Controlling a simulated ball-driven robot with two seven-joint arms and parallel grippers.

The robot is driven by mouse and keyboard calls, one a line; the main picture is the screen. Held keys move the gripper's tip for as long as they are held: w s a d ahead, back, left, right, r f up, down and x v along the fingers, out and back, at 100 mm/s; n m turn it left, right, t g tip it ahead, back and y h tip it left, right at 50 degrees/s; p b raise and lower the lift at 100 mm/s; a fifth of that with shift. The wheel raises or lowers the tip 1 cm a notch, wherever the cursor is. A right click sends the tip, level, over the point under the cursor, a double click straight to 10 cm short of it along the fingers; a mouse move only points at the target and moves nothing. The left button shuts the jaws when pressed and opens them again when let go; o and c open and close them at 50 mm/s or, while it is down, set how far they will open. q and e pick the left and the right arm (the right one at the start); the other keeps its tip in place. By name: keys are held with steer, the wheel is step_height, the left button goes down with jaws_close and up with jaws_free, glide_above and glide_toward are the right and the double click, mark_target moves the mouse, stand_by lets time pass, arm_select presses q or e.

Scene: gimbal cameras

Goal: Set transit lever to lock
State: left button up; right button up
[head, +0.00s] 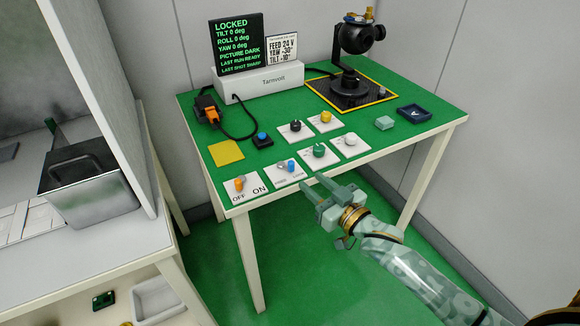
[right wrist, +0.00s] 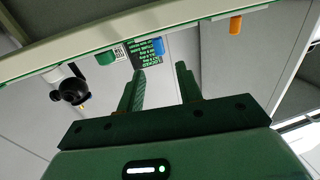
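The lever with the blue handle (head: 291,165) sits on a white plate near the table's front edge; its labels are too small to read surely. The blue handle leans to the right side of its plate. It also shows in the right wrist view (right wrist: 158,46). The black display (head: 239,43) reads LOCKED, with tilt, roll and yaw at 0 deg. My right gripper (head: 314,183) is open and empty, just in front of the table edge, right of the lever and apart from it. Its spread fingers show in the right wrist view (right wrist: 160,72). My left gripper is not in view.
Left of it is an orange OFF/ON switch (head: 239,184). A green knob (head: 318,151), white knob (head: 351,139), black knob (head: 295,126) and yellow knob (head: 326,117) stand close behind. A gimbal camera (head: 357,38) is at the back right. Floor before the table is free.

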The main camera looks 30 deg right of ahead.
mark_target(293, 166)
steer(key=w+b, duration=0.1)
steer(key=w, duration=0.1)
steer(key=w+a+b, duration=0.1)
steer(key=w, duration=0.5)
steer(key=shift+w+a+f+b, duration=0.25)
steer(key=shift+a+b, duration=0.1)
steer(key=shift+b, duration=0.05)
steer(key=shift+w+a+r, duration=0.1)
steer(key=shift+w+r, duration=0.05)
steer(key=shift+w, duration=0.25)
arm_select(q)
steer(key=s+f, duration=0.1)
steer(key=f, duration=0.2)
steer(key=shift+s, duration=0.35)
